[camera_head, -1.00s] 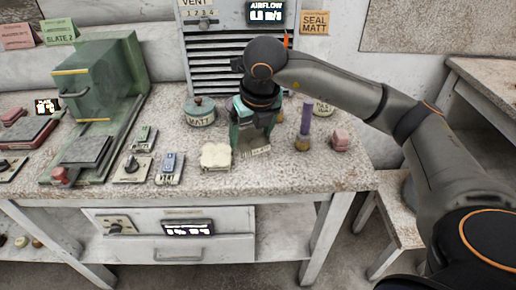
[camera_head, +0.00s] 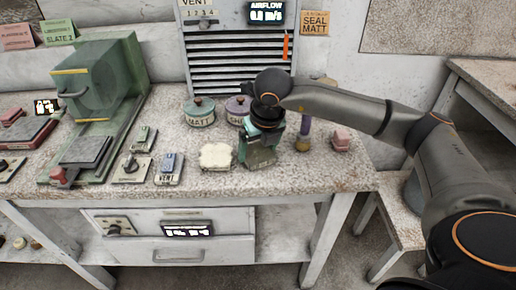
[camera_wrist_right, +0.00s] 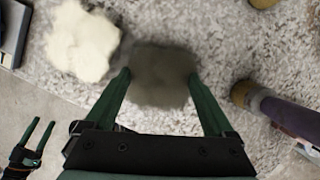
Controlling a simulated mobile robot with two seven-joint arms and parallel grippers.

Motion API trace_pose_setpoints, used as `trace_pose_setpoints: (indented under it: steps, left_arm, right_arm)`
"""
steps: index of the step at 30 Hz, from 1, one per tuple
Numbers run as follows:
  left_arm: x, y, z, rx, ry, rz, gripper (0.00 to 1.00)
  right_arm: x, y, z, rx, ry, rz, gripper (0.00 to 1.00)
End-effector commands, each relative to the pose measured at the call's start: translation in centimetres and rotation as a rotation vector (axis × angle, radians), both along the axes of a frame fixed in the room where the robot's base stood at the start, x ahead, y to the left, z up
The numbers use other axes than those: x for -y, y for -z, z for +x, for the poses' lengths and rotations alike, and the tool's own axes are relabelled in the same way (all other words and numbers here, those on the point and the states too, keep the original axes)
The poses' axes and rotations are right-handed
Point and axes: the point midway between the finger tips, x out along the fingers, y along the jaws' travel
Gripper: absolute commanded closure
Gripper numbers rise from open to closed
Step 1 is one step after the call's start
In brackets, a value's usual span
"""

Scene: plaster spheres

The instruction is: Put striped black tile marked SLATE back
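No tile with a readable SLATE marking shows. A dark grey slab (camera_head: 86,150) lies on the bed of the green machine, and another (camera_head: 27,131) lies on a red base at the far left; stripes cannot be made out on either. My right gripper (camera_head: 260,158) is low over the table, right of the pale pad. In the right wrist view my right gripper (camera_wrist_right: 160,92) is open, its green fingers apart on both sides of a dark grey, ragged-edged patch (camera_wrist_right: 160,75) on or near the tabletop. My left gripper (camera_wrist_right: 38,130) shows only at that view's lower left, fingers apart.
A pale pad (camera_head: 216,156), a teal MATT pot (camera_head: 200,112) and a purple pot (camera_head: 238,107) stand left of my right gripper. A purple-handled tool (camera_head: 304,138) and a pink block (camera_head: 341,141) are right of it. A green SLATE 2 card (camera_head: 58,32) stands at the back left.

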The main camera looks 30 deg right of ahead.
Motion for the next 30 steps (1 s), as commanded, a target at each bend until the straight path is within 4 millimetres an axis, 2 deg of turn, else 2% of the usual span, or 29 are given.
trace_pose_setpoints:
  steps: [3, 10, 14, 24, 30]
  left_arm:
    - [0.0, -0.2, 0.1, 0.003, 0.000, 0.001, 0.33]
    - [0.0, -0.4, 0.2, 0.005, -0.001, 0.000, 0.33]
    - [0.0, -0.7, 0.2, 0.006, -0.001, 0.000, 0.33]
    - [0.1, -1.2, 0.5, 0.008, 0.001, -0.001, 0.33]
    - [0.2, -1.5, 0.6, 0.013, 0.001, -0.003, 0.33]
  right_arm:
    - [0.0, 0.0, 0.0, -0.001, 0.000, 0.000, 0.00]
    - [0.0, -0.2, 0.0, 0.000, 0.000, 0.000, 0.00]
    - [-0.1, -1.0, -0.1, 0.002, -0.001, 0.000, 0.00]
    - [-0.4, -7.9, -2.1, 0.005, -0.002, 0.001, 0.00]
    - [-0.6, -10.8, -3.1, 0.002, 0.000, 0.001, 0.00]
